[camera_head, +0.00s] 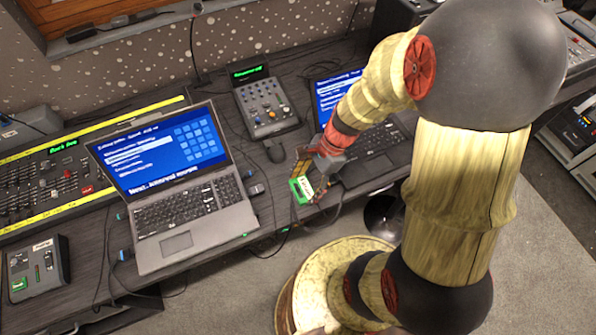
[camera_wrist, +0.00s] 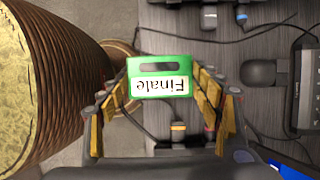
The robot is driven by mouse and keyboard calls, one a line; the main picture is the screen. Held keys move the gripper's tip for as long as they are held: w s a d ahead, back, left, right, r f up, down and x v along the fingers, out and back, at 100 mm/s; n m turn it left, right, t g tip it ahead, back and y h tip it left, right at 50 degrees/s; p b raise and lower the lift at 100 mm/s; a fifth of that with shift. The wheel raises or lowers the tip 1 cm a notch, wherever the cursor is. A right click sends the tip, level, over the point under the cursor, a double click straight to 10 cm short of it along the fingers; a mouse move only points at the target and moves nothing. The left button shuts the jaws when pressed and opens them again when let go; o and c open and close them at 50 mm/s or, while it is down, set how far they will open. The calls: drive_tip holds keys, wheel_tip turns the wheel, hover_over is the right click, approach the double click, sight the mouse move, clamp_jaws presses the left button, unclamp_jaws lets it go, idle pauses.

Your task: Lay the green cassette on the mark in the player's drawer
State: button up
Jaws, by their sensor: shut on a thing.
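The green cassette (camera_head: 301,190) with a white label is held between the fingers of my gripper (camera_head: 312,175), above the front edge of the desk between the two laptops. In the wrist view the cassette (camera_wrist: 160,68) is across the fingertips, its label reading "Finale" upside down. My gripper (camera_wrist: 162,95) is shut on its two sides. I cannot make out the player's drawer or its mark for certain in either view.
An open laptop (camera_head: 180,205) stands left of the gripper, and a second laptop (camera_head: 365,150) is partly behind my arm.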

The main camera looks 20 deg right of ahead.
drive_tip(key=s+r+n+p, duration=0.2)
drive_tip(key=s+r, duration=0.1)
drive_tip(key=s, duration=0.3)
drive_tip(key=w+d+r+n+g+h, duration=0.25)
drive_tip(key=w+n, duration=0.35)
drive_tip(key=w, duration=0.3)
drive_tip(key=w+d+r+n+g+h, duration=0.1)
drive_tip(key=w+d+n+g, duration=0.1)
drive_tip(key=w+d+n, duration=0.35)
drive_tip(key=w+a+f+n, duration=0.1)
drive_tip(key=w+a+f, duration=0.1)
drive_tip(key=w+f, duration=0.1)
drive_tip(key=w+a+f+n, duration=0.2)
drive_tip(key=w+a+f, duration=0.1)
drive_tip(key=w, duration=0.1)
drive_tip(key=w+a+f+n+h, duration=0.1)
drive_tip(key=w+a+f, duration=0.2)
drive_tip(key=shift+w+a+f+n, duration=0.2)
drive_tip(key=shift+f+n, duration=0.05)
drive_tip(key=shift+a, duration=0.15)
